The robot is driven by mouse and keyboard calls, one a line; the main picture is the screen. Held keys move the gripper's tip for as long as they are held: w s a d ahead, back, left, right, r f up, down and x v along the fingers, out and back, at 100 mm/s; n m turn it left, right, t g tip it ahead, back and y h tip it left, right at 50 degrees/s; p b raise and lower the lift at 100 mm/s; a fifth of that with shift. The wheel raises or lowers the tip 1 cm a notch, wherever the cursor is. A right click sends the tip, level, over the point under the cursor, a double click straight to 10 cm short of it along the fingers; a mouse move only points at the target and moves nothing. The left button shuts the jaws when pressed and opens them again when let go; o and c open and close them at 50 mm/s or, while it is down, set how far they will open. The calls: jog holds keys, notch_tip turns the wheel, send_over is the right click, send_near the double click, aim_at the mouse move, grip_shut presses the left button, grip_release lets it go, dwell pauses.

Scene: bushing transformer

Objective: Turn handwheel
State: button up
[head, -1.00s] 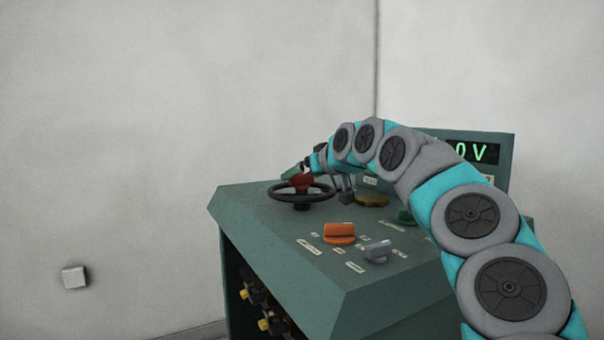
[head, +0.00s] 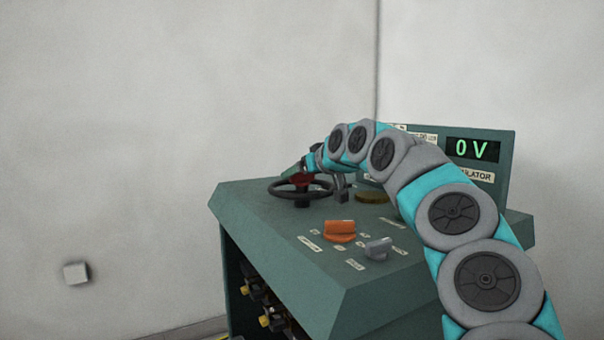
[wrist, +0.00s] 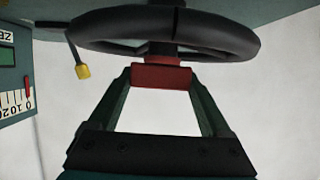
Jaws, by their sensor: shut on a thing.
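The black handwheel (head: 273,188) stands on the left part of the green console's sloping top. Its dark rim also shows across the top of the wrist view (wrist: 110,28). My gripper (head: 302,179) reaches the wheel's middle from above and is shut on it. In the wrist view, my gripper's (wrist: 162,76) two dark green fingers come together at a red block below the wheel's dark central post. I cannot tell whether the red block belongs to the wheel or to the fingertips. The exact contact is hidden.
The green console (head: 270,240) carries an orange knob (head: 340,230) and a grey knob (head: 378,247) in front of the wheel. A display (head: 472,150) reads 0 V. A yellow-tipped lever (wrist: 82,70) shows beside the wheel. Free room lies left of the console.

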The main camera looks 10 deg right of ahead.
grip_shut()
jog(key=shift+f+h+b, duration=0.2)
jog(key=shift+h+b, duration=0.1)
jog(key=shift+b, duration=0.25)
